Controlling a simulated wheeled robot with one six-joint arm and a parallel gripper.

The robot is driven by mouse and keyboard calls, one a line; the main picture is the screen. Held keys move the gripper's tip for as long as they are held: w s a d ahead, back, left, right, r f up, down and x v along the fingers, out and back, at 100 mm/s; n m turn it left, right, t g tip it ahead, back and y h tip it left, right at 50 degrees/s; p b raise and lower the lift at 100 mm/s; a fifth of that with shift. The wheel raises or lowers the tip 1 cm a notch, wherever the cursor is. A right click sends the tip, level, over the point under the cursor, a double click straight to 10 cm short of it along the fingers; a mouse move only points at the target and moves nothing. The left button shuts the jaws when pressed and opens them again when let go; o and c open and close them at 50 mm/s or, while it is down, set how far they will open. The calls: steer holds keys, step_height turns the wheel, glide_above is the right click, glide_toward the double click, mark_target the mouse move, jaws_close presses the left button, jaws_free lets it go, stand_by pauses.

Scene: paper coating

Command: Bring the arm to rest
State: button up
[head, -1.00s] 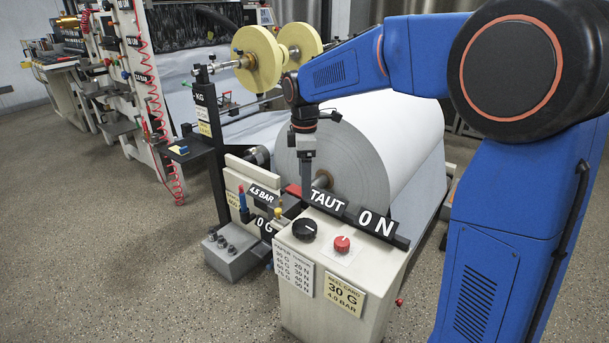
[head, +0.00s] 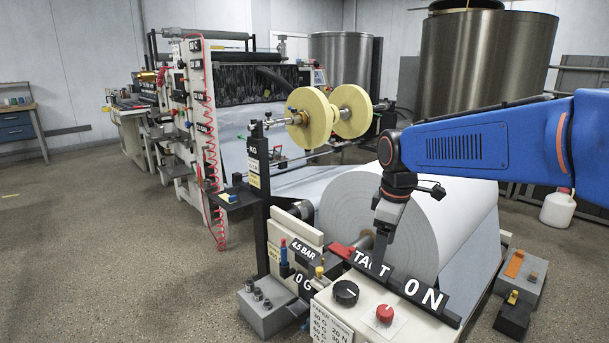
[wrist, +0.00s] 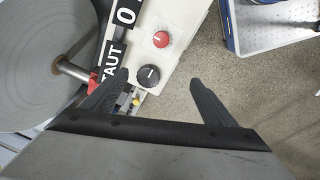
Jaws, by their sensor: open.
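My blue arm (head: 470,146) reaches in from the right in the head view. My gripper (head: 380,262) points down just in front of the large paper roll, by the control box with the "TAUT 0 N" sign (head: 422,293). In the wrist view my gripper (wrist: 158,88) has its two dark fingers wide apart, with nothing between them. In the head view the gripper hides part of the sign and the roll's face.
The paper roll (head: 432,210) stands close behind the gripper. Yellow reels (head: 312,117) and a black post (head: 258,165) are to the left. A grey weight block (head: 268,305) sits low at left. Open floor (head: 110,240) lies at far left.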

steer(key=s+d+f+m+t, duration=0.1)
steer(key=s+d+f+m, duration=0.1)
steer(key=s, duration=0.6)
steer(key=s+d+f+m+t, duration=0.1)
steer(key=s+d+m, duration=0.3)
steer(key=s+m, duration=0.2)
steer(key=s+d+f+m+t, duration=0.1)
steer(key=s+d+f+m, duration=0.1)
steer(key=s, duration=0.7)
steer(key=shift+s+d+f+m, duration=0.35)
steer(key=shift+d+m, duration=0.25)
steer(key=shift+m, duration=0.4)
stand_by(1.5)
